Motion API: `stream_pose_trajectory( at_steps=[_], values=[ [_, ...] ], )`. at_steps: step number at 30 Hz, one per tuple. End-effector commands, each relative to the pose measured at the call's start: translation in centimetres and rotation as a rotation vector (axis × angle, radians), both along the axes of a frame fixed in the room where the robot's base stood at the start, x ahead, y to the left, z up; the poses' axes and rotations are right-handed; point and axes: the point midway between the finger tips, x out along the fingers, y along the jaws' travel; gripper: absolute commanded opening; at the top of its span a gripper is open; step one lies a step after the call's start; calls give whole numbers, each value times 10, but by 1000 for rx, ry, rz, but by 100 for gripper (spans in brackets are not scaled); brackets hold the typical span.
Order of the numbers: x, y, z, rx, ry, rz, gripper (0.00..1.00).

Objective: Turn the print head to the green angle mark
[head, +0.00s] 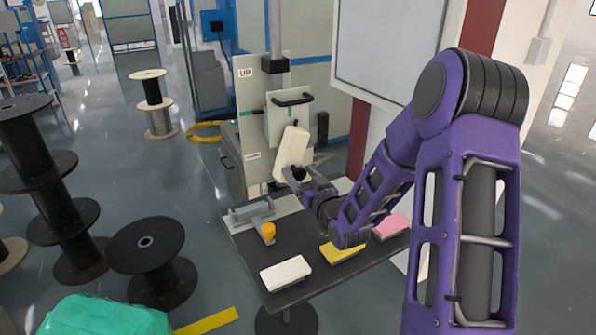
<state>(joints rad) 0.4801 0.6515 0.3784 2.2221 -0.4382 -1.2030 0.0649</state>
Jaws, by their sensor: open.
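The print head (293,146) is a cream block on an upright grey panel (281,119), with its top leaning slightly to the right. A dark round knob shows at its lower end. A small green mark (291,112) shows on the panel just above the block. My gripper (297,178) is at the lower end of the print head, close to the dark knob. It is open; at this size I cannot tell whether its fingers touch the knob or block.
A dark table (290,284) below carries a white block (286,273), a yellow block (340,252), a pink block (391,226), an orange piece (268,231) and a grey fixture (249,213). Black cable spools (152,250) stand on the floor at left.

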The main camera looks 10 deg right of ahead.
Motion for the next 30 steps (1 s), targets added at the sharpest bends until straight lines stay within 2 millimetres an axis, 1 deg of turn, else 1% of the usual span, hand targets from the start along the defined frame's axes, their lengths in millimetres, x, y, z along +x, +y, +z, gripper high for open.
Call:
stream_pose_trajectory(
  at_steps=[5, 6, 11, 15, 18, 30],
  values=[
    [0, 0, 0, 0, 0, 0, 73],
    [0, 0, 0, 0, 0, 0, 69],
    [0, 0, 0, 0, 0, 0, 40],
    [0, 0, 0, 0, 0, 0, 15],
    [0, 0, 0, 0, 0, 0, 0],
    [0, 0, 1, 0, -1, -1, 0]
  ],
)
